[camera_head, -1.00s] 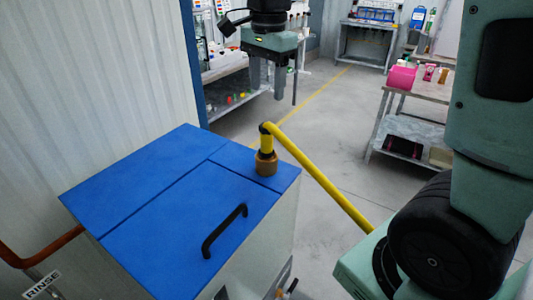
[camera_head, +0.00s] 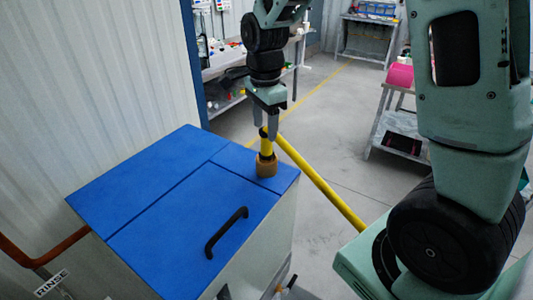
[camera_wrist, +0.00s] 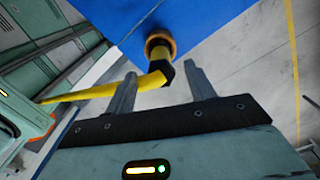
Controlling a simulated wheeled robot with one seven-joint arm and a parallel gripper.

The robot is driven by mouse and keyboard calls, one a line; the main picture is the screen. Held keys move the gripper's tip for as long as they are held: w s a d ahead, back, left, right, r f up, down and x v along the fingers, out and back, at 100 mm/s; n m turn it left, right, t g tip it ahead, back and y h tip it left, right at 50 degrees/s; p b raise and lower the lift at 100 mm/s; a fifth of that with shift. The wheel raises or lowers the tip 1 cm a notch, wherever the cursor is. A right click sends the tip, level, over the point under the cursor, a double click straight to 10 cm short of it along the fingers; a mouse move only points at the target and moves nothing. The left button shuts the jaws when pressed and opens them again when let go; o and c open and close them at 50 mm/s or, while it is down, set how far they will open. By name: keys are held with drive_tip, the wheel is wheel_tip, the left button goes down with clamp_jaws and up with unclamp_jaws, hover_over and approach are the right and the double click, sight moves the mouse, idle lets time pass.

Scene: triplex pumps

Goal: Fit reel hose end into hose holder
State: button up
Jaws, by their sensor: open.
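The reel hose end (camera_head: 265,147) is yellow with a black elbow. It stands upright at the round brown hose holder (camera_head: 266,166) on the blue lid, and I cannot tell how deep it sits. It also shows in the wrist view (camera_wrist: 152,81), with the holder (camera_wrist: 158,44) beyond it. My gripper (camera_head: 268,128) is open, pointing down just over the elbow. In the wrist view its fingertips (camera_wrist: 163,80) appear on either side of the elbow; I cannot tell whether they touch it. Nothing is held.
The yellow hose (camera_head: 320,187) slopes from the elbow down to the right. The blue lid (camera_head: 150,195) has a black handle (camera_head: 226,232) in front of the holder. A corrugated wall stands left. Shelves (camera_head: 235,75) and a grey workbench (camera_head: 400,115) stand behind, with open floor between.

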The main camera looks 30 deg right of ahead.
sight(267, 151)
drive_tip(key=shift+s+d+f+p, duration=0.1)
drive_tip(key=shift+f+p, duration=0.45)
drive_tip(key=shift+f, duration=0.05)
drive_tip(key=shift+d+f+p, duration=0.1)
drive_tip(key=shift+f+p, duration=0.6)
drive_tip(key=shift+f, duration=1.35)
drive_tip(key=shift+c, duration=0.3)
clamp_jaws()
